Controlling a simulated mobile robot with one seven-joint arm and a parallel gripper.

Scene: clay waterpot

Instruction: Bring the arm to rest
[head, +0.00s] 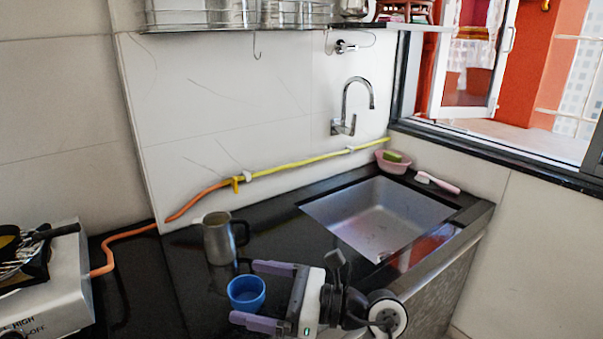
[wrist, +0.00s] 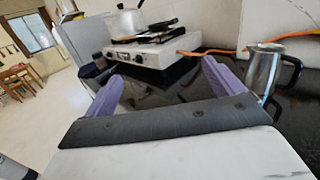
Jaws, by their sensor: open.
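My gripper (head: 262,294) is at the lower middle of the head view, its two purple fingers spread apart and pointing left. In the wrist view my gripper (wrist: 165,85) shows both fingers wide apart with nothing held between them. A blue bowl (head: 246,292) appears between the fingers in the head view; I cannot tell how far below them it is. A metal jug (head: 218,242) with a dark handle stands upright on the black counter (head: 180,285), behind the bowl. The jug also shows at the right of the wrist view (wrist: 264,70), apart from the fingers.
A gas stove (head: 55,285) stands at the left; a pot (wrist: 127,22) shows above it in the wrist view. An orange hose (head: 128,235) runs along the wall. A sink (head: 375,220) with a tap (head: 347,125) lies right. A pink basket (head: 393,162) and brush (head: 437,183) sit beyond it.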

